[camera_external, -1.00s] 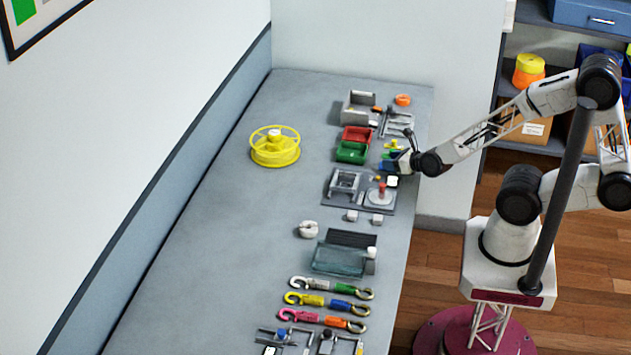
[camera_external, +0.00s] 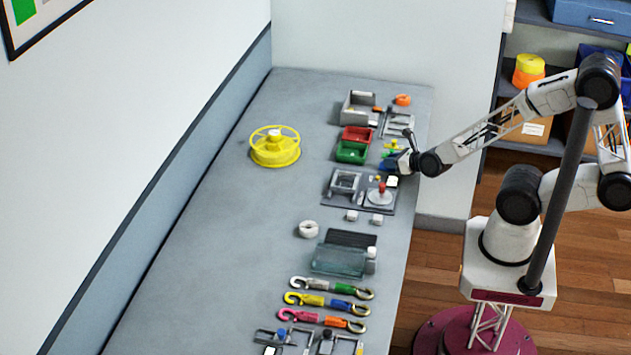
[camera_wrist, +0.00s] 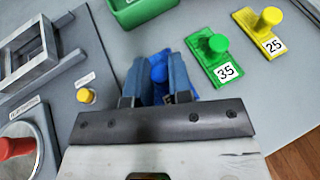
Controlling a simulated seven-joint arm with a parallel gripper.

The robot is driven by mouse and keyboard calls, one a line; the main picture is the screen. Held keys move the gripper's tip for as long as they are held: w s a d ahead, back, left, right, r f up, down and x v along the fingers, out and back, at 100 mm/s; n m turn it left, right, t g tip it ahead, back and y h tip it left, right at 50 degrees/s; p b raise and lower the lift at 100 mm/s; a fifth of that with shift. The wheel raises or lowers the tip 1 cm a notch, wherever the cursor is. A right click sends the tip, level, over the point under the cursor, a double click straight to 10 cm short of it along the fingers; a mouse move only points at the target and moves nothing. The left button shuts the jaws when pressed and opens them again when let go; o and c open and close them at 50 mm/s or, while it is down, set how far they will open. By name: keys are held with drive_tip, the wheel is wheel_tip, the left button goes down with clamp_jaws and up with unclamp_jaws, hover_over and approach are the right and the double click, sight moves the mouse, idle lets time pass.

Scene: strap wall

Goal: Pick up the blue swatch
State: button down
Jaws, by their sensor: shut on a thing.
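The blue swatch (camera_wrist: 158,70) shows in the wrist view between the two fingers of my gripper (camera_wrist: 160,82). The fingers are shut on its blue knob, and they hide much of the swatch. A green swatch (camera_wrist: 224,71) marked 35 and a yellow swatch (camera_wrist: 263,34) marked 25 lie to its right, each with a round knob. In the external view my gripper (camera_external: 402,162) is low over the right side of the table, at the blue swatch (camera_external: 387,166). I cannot tell whether the swatch touches the table.
A green bin (camera_external: 351,153) and a red bin (camera_external: 356,134) stand close behind the swatches. A grey fixture plate (camera_external: 340,200) with a red-knobbed disc (camera_external: 380,196) lies just in front. A yellow spool (camera_external: 275,148) stands left; the left side of the table is mostly clear.

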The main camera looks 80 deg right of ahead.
drive_tip(key=shift+r, duration=0.85)
wheel_tip(320, 180, up, 2)
drive_tip(key=s+a+r, duration=0.1)
drive_tip(key=s+a, duration=0.3)
drive_tip(key=s, duration=1.1)
drive_tip(key=shift+s+a+r, duration=0.15)
drive_tip(key=shift+s+a, duration=0.05)
